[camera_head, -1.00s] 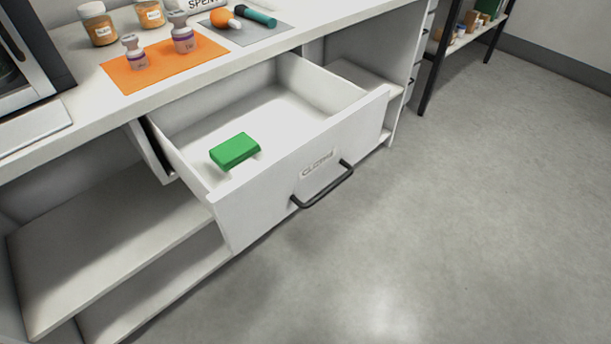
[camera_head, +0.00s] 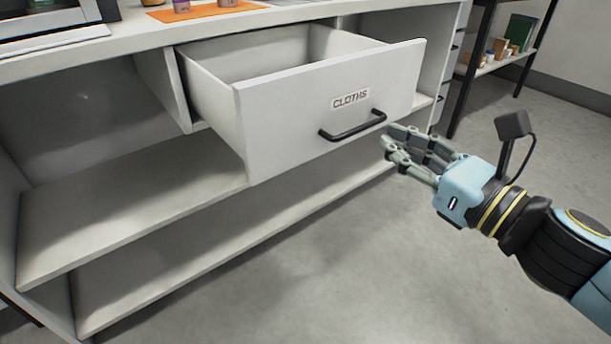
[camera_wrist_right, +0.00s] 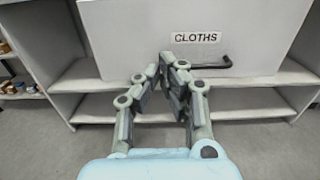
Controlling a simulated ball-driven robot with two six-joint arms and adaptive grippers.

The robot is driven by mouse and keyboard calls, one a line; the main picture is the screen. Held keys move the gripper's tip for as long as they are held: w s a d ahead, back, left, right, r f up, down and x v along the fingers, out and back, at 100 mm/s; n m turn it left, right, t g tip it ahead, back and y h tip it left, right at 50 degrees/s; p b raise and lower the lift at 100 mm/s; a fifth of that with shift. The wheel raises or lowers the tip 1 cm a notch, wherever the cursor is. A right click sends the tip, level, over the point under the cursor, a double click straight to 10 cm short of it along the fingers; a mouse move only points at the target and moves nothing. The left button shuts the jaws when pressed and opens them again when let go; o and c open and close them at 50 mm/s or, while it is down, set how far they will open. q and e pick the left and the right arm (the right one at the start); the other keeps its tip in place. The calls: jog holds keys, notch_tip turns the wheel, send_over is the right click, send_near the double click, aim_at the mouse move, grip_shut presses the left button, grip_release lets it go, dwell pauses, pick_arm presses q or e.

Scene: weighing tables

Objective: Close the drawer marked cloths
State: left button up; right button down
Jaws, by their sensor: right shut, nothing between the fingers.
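The white drawer (camera_head: 290,120) marked CLOTHS stands pulled out from the counter in the head view. Its label (camera_head: 350,98) sits above a black bar handle (camera_head: 352,128). My right gripper (camera_head: 388,142) is shut and empty, just right of the handle and in front of the drawer front. In the right wrist view the fingertips (camera_wrist_right: 166,62) overlap the lower part of the drawer front (camera_wrist_right: 130,35), left of the handle (camera_wrist_right: 212,64). I cannot tell whether they touch it. The drawer's floor is hidden in the head view now. My left gripper is not in view.
The white counter (camera_head: 130,40) runs above the drawer, with an orange mat (camera_head: 215,10) on it. Open shelves (camera_head: 130,190) lie below and beside the drawer. A dark-framed rack (camera_head: 490,68) stands at the right. The grey floor (camera_head: 330,270) in front is clear.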

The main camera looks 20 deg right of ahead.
notch_tip(320, 180, down, 2)
jog(key=p, duration=0.3)
send_near(320, 118)
jog(key=x, duration=0.6)
jog(key=shift+r, duration=0.15)
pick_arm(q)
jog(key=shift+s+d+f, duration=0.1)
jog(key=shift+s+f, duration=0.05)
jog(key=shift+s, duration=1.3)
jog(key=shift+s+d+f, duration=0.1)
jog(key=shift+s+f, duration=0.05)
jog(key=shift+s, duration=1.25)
pick_arm(e)
jog(key=shift+w+a, duration=0.3)
jog(key=shift+w, duration=0.4)
jog(key=shift+w, duration=0.1)
